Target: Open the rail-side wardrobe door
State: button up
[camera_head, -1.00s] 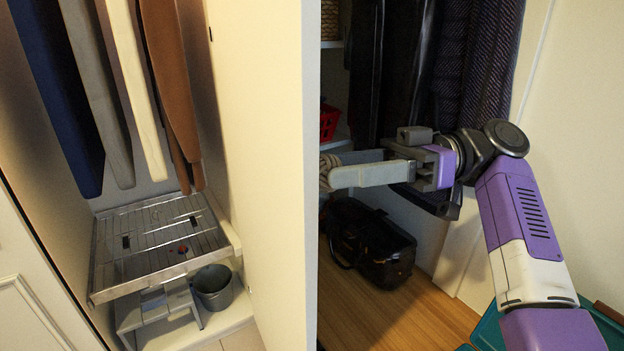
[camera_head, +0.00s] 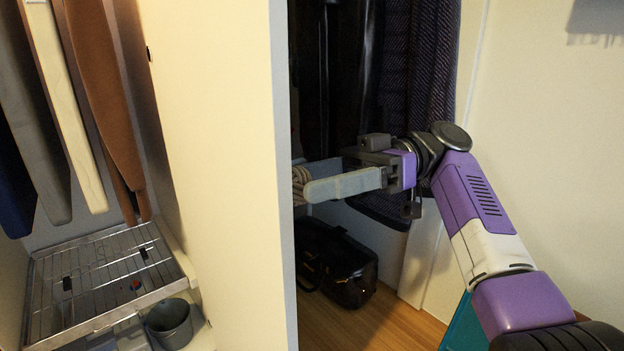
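A beige rope-like handle (camera_head: 299,180) shows partly past the right side of the door's edge. My gripper (camera_head: 312,183) reaches in from the right with its two grey fingers at this handle, one finger nearer the camera. The fingers look apart with the handle at their tips. How firmly they close on it is hidden by the near finger and the door edge.
Left of the door are a wire rack (camera_head: 95,280) and a grey bucket (camera_head: 172,322) below it. Behind my arm hang dark coats (camera_head: 410,80), and a black bag (camera_head: 335,265) lies on the wooden floor. A pale wall (camera_head: 550,150) stands at the right.

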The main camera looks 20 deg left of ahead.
jog(key=shift+r, duration=0.15)
notch_tip(320, 180, up, 20)
jog(key=p, duration=0.5)
jog(key=shift+p, duration=0.4)
jog(key=shift+w, duration=0.1)
